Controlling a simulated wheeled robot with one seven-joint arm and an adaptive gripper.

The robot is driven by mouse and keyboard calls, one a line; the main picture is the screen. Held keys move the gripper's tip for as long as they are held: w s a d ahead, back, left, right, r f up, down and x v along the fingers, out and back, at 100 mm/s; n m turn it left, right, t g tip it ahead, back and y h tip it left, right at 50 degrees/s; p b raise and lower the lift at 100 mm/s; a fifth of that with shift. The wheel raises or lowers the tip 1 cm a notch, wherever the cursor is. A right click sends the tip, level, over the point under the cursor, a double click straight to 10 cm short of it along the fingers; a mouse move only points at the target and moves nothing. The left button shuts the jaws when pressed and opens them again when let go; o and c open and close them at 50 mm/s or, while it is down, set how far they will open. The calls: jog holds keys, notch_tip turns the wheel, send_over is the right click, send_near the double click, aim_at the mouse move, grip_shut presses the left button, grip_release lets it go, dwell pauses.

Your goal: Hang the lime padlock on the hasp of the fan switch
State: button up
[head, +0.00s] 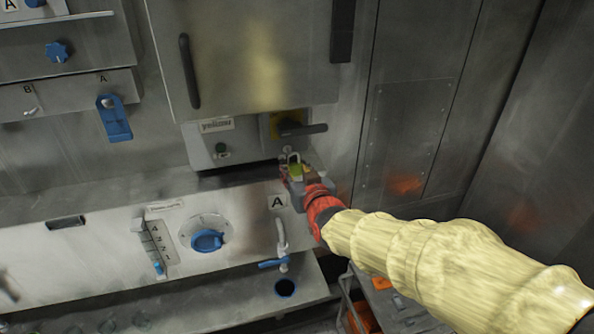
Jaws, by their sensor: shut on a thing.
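The lime padlock (295,170) is in my gripper (291,168), with its pale shackle pointing up. My gripper is shut on it, in front of the panel and just below a black rotary handle on a yellow plate. That handle (301,128) looks like the fan switch, but no label naming it is readable. The padlock is apart from the handle in the picture. The hasp is too small or hidden to make out. My arm in a pale yellow sleeve comes in from the lower right.
A cabinet door (250,55) is above. Below are a blue knob (207,240), a slider (156,250) and a blue-handled valve (275,263). A flat wall panel (408,135) is at right.

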jog(key=shift+r+p+x, duration=0.2)
jog(key=shift+p+x, duration=0.7)
jog(key=shift+x, duration=0.7)
jog(key=shift+w+f+b, duration=0.25)
jog(key=shift+f+b, duration=0.2)
jog(key=shift+b, duration=0.3)
jog(key=shift+w+f+b, duration=0.15)
jog(key=shift+b, duration=0.25)
jog(key=shift+w+a+b, duration=0.1)
jog(key=shift+w+b, duration=0.05)
jog(key=shift+b, duration=0.35)
jog(key=o, duration=1.3)
jog(key=shift+f, duration=0.1)
